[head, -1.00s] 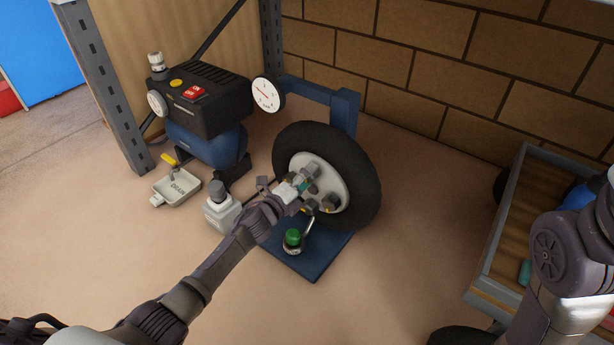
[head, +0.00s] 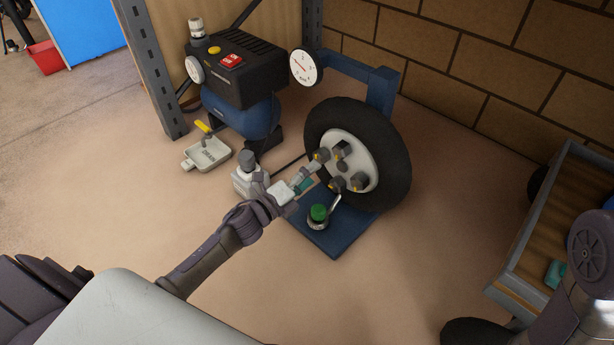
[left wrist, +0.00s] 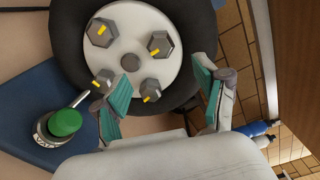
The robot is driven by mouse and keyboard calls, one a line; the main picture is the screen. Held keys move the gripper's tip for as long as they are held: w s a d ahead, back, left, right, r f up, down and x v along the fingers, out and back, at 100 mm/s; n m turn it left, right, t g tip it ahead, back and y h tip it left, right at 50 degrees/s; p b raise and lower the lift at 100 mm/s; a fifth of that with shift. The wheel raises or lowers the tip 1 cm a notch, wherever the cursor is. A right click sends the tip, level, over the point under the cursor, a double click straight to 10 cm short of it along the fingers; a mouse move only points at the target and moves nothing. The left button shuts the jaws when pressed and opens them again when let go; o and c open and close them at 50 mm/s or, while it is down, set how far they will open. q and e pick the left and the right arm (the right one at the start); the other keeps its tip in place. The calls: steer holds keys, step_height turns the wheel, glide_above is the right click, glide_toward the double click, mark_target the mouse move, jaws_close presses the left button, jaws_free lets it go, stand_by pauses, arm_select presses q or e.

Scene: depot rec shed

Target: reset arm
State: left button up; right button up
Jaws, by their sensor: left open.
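My left gripper (head: 311,173) is open, in front of and to the left of a black-tyred wheel (head: 398,145). Nothing shows between its fingers. In the left wrist view, its teal-padded fingers (left wrist: 160,78) are spread in front of the wheel's white hub (left wrist: 130,40). The hub carries several grey nuts with yellow marks, and I cannot tell whether a finger touches one. My right arm (head: 585,270) shows at the right edge; its gripper is out of view.
The wheel is on a blue stand (head: 340,235) with a green-topped item (head: 318,213). A grey-capped bottle (head: 248,160), a drain tray (head: 208,155) and a compressor (head: 238,75) are left of it. A wood-floored cart (head: 560,215) stands right. Open floor lies in front.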

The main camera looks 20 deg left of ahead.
arm_select(q)
steer(key=shift+s+a, duration=0.15)
steer(key=shift+s, duration=0.25)
